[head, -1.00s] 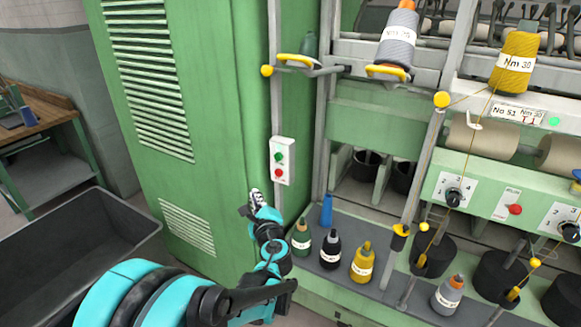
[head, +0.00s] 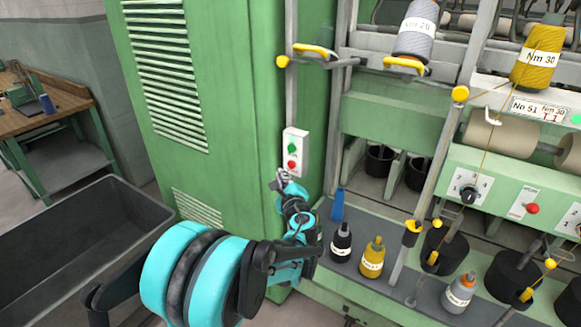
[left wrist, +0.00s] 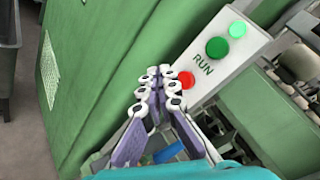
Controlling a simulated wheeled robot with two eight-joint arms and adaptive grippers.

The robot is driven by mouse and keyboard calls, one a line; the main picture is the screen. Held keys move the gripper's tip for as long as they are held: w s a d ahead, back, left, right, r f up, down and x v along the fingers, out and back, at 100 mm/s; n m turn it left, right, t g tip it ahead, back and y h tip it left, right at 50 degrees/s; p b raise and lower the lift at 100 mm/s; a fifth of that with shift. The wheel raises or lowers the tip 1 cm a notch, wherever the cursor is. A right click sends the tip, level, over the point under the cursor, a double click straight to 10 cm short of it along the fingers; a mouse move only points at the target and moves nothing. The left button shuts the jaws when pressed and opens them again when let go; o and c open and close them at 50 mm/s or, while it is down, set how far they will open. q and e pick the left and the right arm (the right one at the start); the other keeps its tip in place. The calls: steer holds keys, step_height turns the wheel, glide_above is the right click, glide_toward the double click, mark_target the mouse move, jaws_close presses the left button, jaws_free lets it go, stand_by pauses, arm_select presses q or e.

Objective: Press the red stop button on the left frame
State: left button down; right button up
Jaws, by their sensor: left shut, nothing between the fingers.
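A white button box (head: 297,141) is fixed upright on the grey post beside the green cabinet. It has a green button (head: 291,148) and, below it, the red stop button (head: 291,165). My left gripper (head: 283,176) is shut and empty, with its tips just below and left of the red button. In the left wrist view the white box (left wrist: 230,58) is marked RUN, and the red button (left wrist: 186,80) is partly covered by the shut fingertips (left wrist: 160,88). I cannot tell whether the tips touch the button. My right gripper is out of view.
The green cabinet (head: 215,120) stands left of the box. Another red button (head: 532,209) is on the frame at the right. A dark bin (head: 75,240) is at lower left.

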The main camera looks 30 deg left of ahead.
arm_select(q)
steer(key=shift+w+d, duration=0.1)
steer(key=shift+w, duration=1)
steer(key=shift+w, duration=0.2)
stand_by(0.5)
steer(key=shift+w, duration=0.25)
steer(key=shift+w, duration=0.45)
stand_by(0.8)
steer(key=shift+s, duration=0.9)
steer(key=shift+s+a, duration=0.2)
steer(key=shift+s, duration=2.3)
